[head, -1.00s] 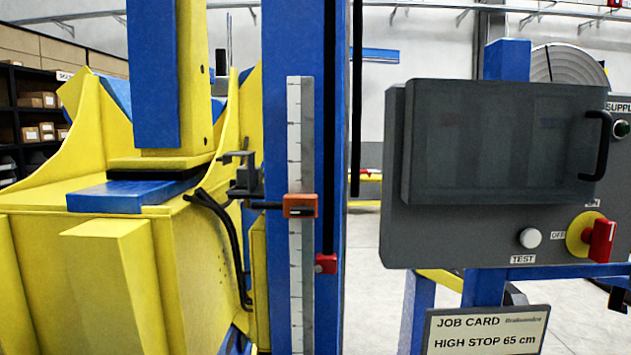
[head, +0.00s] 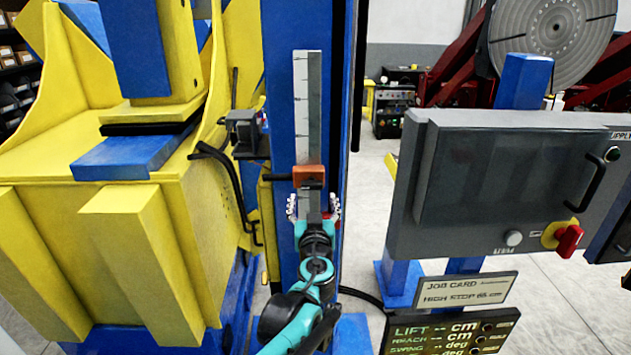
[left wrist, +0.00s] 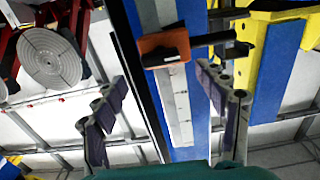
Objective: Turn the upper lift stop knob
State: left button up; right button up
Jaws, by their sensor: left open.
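An orange block (head: 308,176) with a dark front part sits across the pale scale strip (head: 303,88) on the blue column (head: 281,105). A dark bar joins its left side. I cannot tell whether it carries the upper lift stop knob. My left gripper (head: 313,211) is open just below the block, its fingers spread to either side of the strip. A bit of red shows by its right finger, mostly hidden. In the left wrist view the orange block (left wrist: 164,45) lies beyond the open, empty left gripper (left wrist: 161,79). My right gripper is not in view.
The yellow and blue machine body (head: 110,225) stands close left of the column. Right are a grey control box (head: 500,180) with a red switch, a job card (head: 465,291) reading HIGH STOP 65 cm, and a display (head: 450,333). Floor shows between column and box.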

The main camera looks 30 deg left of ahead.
aim_at(312, 188)
pick_arm(q)
jog(key=p+x, duration=0.1)
jog(key=x, duration=0.5)
jog(key=shift+w+a, duration=0.15)
jog(key=c, duration=1.2)
